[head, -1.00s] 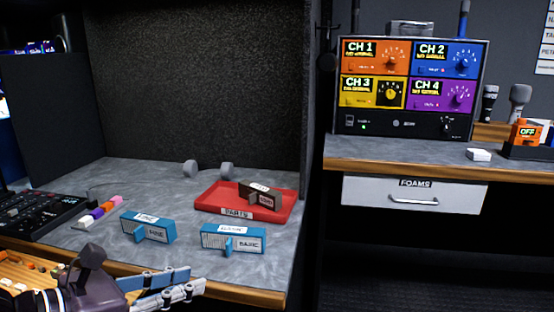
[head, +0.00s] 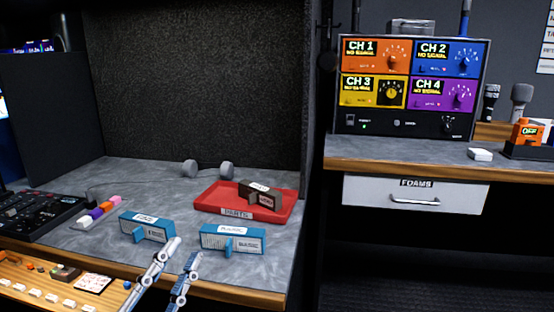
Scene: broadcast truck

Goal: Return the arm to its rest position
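My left gripper (head: 184,251) comes in at the bottom edge of the head view. Its two fingers point up and away, with a gap between them and nothing in it, so it is open. The fingertips show in front of two blue blocks on the grey counter, the left blue block (head: 141,227) and the right blue block (head: 232,238). I cannot tell how high above the counter the fingers are. The rest of the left arm is out of the picture. My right gripper is not in view.
A red parts tray (head: 208,199) holds a dark block (head: 260,195). A mixing console (head: 40,215) is at the left, a wooden panel (head: 50,275) with small parts at the lower left. A four-channel unit (head: 407,88) stands on the right bench, above a foams drawer (head: 415,194).

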